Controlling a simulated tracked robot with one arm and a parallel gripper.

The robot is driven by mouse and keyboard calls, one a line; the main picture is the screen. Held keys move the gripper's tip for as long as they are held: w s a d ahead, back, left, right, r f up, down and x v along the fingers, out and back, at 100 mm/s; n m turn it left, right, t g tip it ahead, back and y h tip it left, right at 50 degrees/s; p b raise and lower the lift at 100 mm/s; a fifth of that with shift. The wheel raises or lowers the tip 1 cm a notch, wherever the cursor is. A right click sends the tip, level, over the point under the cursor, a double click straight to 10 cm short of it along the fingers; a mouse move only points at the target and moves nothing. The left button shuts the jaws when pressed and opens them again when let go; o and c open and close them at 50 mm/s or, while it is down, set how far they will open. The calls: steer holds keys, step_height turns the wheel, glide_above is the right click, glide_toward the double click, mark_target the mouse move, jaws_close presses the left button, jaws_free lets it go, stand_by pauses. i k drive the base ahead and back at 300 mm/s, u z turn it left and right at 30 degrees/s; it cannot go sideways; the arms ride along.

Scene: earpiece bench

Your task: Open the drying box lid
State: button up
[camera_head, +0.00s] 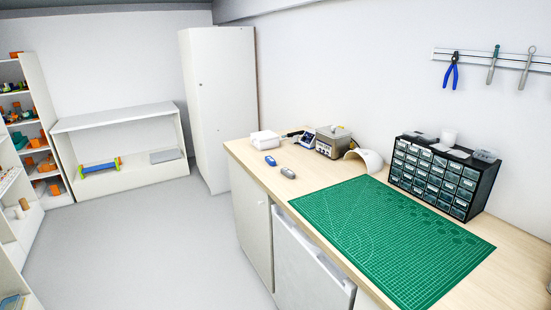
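A small white box (265,139) sits at the far left end of the wooden bench. It may be the drying box, but it is too small here to make out a lid or whether it is open. A small blue item (270,160) lies in front of it, and a grey-blue item (288,173) lies a little nearer. My gripper is not in view, and nothing shows in contact with the box.
On the bench (515,240) are a device with a display (308,138), a metal-and-black unit (333,143), a curved white piece (365,158), a green mat (390,235) and a drawer cabinet (440,178). Tools hang above. Open grey floor (130,245) lies left, bordered by shelves (35,125).

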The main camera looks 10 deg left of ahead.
mark_target(267, 135)
steer(key=u, duration=0.1)
steer(key=i, duration=2.1)
steer(key=u, duration=0.05)
